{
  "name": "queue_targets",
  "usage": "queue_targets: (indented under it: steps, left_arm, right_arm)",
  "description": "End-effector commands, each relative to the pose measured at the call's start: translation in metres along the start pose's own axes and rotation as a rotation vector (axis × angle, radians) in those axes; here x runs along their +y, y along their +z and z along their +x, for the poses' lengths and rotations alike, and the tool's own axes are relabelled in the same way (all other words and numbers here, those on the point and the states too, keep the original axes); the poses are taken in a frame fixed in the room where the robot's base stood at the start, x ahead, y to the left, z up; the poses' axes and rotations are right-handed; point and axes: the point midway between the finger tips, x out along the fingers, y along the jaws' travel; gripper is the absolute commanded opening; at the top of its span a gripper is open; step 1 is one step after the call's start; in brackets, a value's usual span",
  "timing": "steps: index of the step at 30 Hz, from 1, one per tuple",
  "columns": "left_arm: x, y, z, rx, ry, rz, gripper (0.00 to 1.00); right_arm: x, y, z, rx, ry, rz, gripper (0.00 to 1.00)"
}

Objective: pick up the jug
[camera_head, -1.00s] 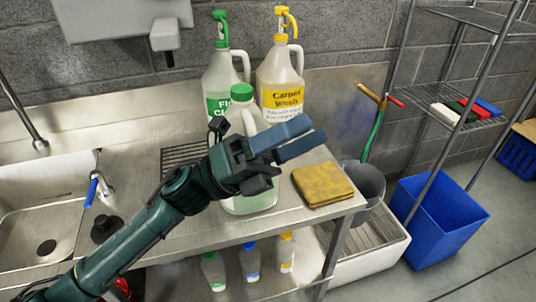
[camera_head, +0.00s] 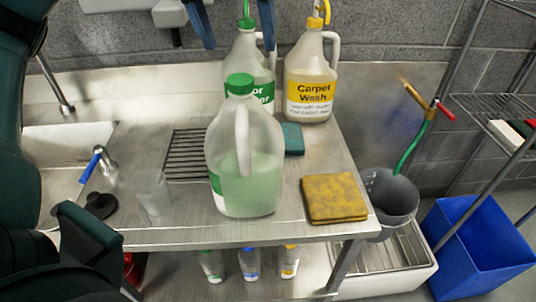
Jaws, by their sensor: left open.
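The gripper's body is out of view. My right gripper is not in view.
A carpet wash bottle (camera_head: 310,75) stands behind the jug. A green sponge (camera_head: 292,139) lies behind. A grey bucket (camera_head: 390,195) and blue bin (camera_head: 475,250) are right.

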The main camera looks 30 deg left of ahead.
Motion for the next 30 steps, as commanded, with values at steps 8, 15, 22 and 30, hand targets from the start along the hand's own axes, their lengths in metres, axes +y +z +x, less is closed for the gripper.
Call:
queue_targets:
  steps: [8,15,22,30]
  left_arm:
    - [-0.025,-0.009,-0.002,0.072,-0.082,0.01,0.66]
    - [-0.028,-0.011,0.042,0.07,-0.079,0.009,0.66]
    - [-0.029,-0.014,0.061,0.073,-0.078,0.009,0.66]
    - [-0.03,-0.015,0.094,0.07,-0.08,0.009,0.66]
  right_arm:
    - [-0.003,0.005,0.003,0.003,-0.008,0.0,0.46]
    - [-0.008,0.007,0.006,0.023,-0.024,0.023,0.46]
    - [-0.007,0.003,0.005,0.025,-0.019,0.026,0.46]
    - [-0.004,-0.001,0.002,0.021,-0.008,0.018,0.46]
